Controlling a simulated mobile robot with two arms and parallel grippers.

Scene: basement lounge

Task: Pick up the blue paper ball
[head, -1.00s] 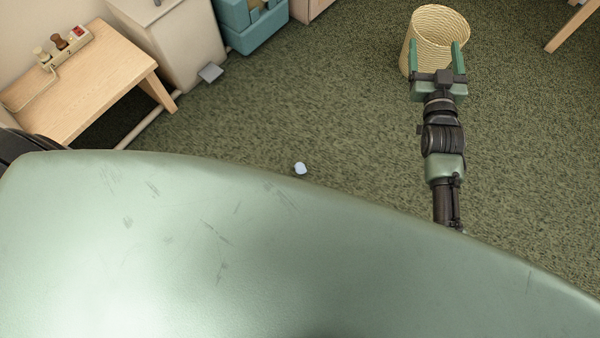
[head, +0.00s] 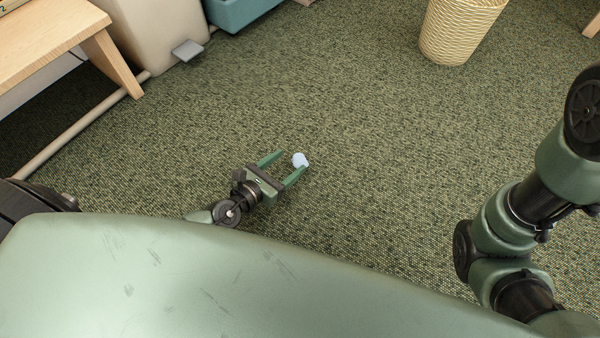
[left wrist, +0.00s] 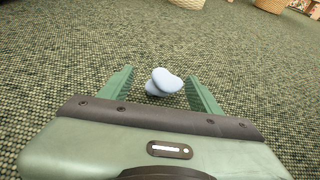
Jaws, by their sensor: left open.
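In the left wrist view the left gripper (left wrist: 160,84) has a gap on both sides of the ball. My right arm shows at the right of the head view, but its gripper is out of sight.
A woven wicker basket (head: 460,28) stands at the top right. A wooden table (head: 60,45) and a cream bin with a grey pedal (head: 187,50) stand at the upper left, with a teal box (head: 240,12) beside them. The carpet around the ball is clear.

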